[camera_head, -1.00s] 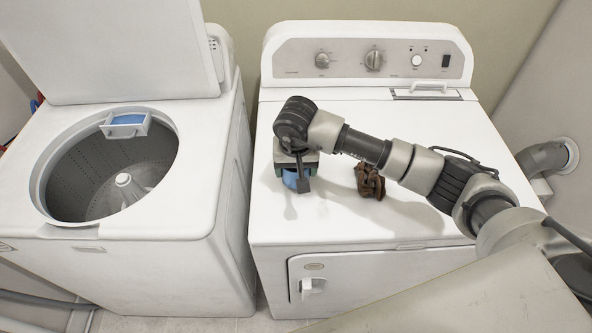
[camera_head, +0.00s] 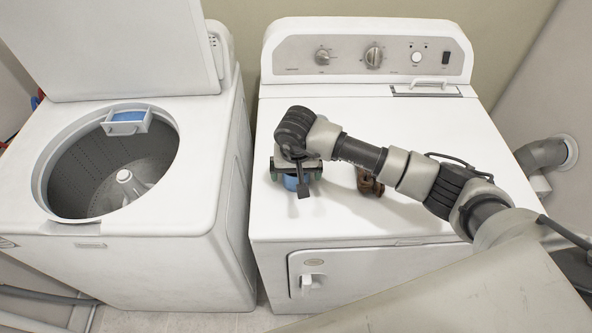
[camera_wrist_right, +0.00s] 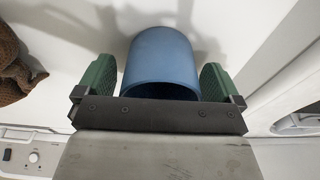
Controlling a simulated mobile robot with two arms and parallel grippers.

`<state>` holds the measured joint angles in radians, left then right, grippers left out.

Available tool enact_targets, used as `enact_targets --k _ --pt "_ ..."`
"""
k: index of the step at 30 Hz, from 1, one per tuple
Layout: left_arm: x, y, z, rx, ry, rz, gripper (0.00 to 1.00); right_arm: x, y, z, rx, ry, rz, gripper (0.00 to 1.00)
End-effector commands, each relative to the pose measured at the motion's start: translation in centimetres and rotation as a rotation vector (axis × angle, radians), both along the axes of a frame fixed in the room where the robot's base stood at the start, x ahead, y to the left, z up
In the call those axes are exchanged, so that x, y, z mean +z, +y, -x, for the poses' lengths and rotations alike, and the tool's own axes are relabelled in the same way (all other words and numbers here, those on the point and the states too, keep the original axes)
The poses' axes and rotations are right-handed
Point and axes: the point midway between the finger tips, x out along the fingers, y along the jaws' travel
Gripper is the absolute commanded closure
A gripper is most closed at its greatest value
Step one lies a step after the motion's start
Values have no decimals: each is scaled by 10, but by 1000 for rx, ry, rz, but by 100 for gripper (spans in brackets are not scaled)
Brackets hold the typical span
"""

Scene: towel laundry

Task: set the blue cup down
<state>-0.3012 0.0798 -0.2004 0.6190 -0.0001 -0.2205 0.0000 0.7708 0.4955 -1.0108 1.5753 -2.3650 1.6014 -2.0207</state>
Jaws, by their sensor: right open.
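The blue cup (camera_head: 291,183) stands on the white dryer top near its left front edge, mostly hidden under my right gripper (camera_head: 296,175) in the head view. In the right wrist view the cup (camera_wrist_right: 161,58) sits between the two green fingers of my right gripper (camera_wrist_right: 160,82). The fingers are open, with a gap visible on each side of the cup. The cup seems to rest on the dryer top. My left gripper is not in view.
A crumpled brown towel (camera_head: 369,182) lies on the dryer top (camera_head: 420,130) to the right of the cup; it also shows in the wrist view (camera_wrist_right: 14,68). An open washer (camera_head: 185,200) stands to the left across a narrow gap. The dryer's right side is clear below my arm.

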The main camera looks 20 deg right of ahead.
Motion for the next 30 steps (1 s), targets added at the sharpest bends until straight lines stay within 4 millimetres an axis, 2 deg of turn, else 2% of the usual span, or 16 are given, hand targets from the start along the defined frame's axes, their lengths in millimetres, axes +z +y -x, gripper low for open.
enact_targets --k 4,7,15,21,25,30 --pt "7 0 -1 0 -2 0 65 6 0 0 0 1 -1 4" --pt "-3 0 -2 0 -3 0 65 17 0 0 0 -7 -1 4" --pt "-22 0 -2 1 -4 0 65 74 2 7 2 -7 0 4" --pt "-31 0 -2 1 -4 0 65 108 3 12 0 -4 0 4" --pt "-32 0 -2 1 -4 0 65 119 4 13 -1 -1 0 4" --pt "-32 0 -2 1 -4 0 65 122 4 14 -1 0 0 4"
